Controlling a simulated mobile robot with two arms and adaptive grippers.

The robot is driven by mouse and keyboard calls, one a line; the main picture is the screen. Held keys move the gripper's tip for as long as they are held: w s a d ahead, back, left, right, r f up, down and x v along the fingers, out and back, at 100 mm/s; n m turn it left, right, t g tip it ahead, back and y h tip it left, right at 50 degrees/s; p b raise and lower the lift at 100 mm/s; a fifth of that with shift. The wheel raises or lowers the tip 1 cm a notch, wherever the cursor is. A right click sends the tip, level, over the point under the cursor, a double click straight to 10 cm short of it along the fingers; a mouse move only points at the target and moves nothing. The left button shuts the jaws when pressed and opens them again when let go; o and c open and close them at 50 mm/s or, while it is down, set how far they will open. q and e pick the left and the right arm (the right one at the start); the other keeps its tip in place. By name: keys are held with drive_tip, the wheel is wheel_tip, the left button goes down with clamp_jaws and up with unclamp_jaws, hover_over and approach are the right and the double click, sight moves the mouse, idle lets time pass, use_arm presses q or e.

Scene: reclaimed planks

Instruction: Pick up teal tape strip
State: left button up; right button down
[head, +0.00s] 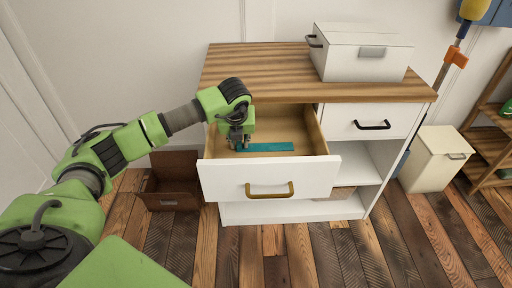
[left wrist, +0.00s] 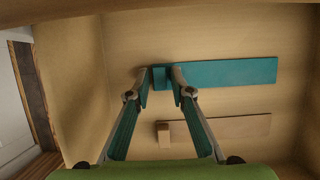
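The teal tape strip (head: 266,147) is in the open top-left drawer (head: 268,178), long and flat, running to the right of my left gripper (head: 238,142). In the left wrist view the strip (left wrist: 228,72) has a small raised block at its left end. My left gripper's fingertips (left wrist: 161,76) are closed in on both sides of that block and appear to touch it. From these views I cannot tell whether the strip is clear of the drawer floor. My right gripper is not in view.
A tan strip-like shape with a block (left wrist: 218,128) shows nearer in the drawer. A white lidded box (head: 361,55) stands on the cabinet's wooden top (head: 255,65). A brown open box (head: 172,182) is on the plank floor at left; a cream bin (head: 434,160) stands right.

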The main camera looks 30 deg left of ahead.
use_arm(q)
drive_tip(key=shift+c, duration=0.4)
drive_tip(key=c, duration=0.5)
drive_tip(key=shift+r, duration=0.2)
